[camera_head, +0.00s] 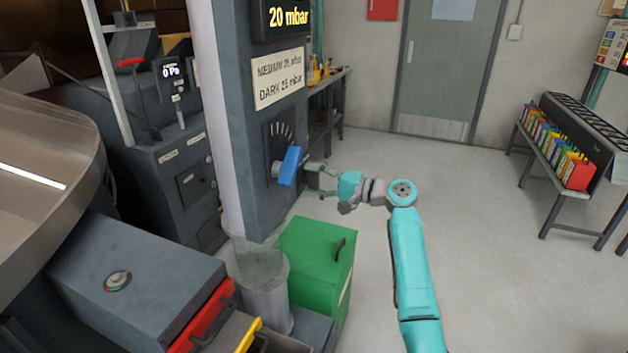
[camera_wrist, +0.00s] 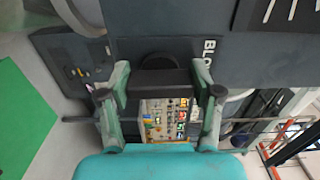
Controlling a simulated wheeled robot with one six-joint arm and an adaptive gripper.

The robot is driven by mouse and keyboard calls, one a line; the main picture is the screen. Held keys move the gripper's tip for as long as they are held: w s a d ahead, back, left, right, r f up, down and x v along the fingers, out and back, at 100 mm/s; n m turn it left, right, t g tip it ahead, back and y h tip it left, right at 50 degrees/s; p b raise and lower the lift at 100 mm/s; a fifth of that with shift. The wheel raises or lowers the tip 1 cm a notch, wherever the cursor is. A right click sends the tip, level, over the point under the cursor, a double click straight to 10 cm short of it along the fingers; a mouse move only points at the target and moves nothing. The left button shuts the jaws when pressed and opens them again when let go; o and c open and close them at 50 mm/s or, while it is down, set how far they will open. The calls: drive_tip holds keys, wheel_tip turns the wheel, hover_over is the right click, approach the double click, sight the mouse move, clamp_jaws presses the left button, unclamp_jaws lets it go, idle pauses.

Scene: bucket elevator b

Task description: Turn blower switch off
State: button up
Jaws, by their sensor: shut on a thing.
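My gripper (camera_head: 318,180) is beside the grey column's right edge, just right of a blue lever (camera_head: 290,166) on the column's dial. In the wrist view, my gripper (camera_wrist: 163,98) has its two grey-green fingers on either side of a dark bar (camera_wrist: 160,79) and is shut on it. The bar, apparently the blower switch, lies before a dark round base under a label partly reading "BLO". The switch is not clearly visible in the head view. Its exact turn position I cannot tell.
A display (camera_head: 288,16) reads "20 mbar" above a sign (camera_head: 279,78). A green box (camera_head: 317,262) and a clear cylinder (camera_head: 262,280) stand below the gripper. A rack of coloured items (camera_head: 555,152) is far right. The floor between is clear.

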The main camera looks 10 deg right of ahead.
drive_tip(key=shift+f, duration=0.1)
drive_tip(key=o, duration=1.2)
drive_tip(key=shift+c, duration=0.2)
drive_tip(key=shift+s+d, duration=0.1)
drive_tip(key=shift+d, duration=0.05)
drive_tip(key=v, duration=1.1)
drive_tip(key=shift+s+d, duration=0.2)
drive_tip(key=shift+d, duration=0.05)
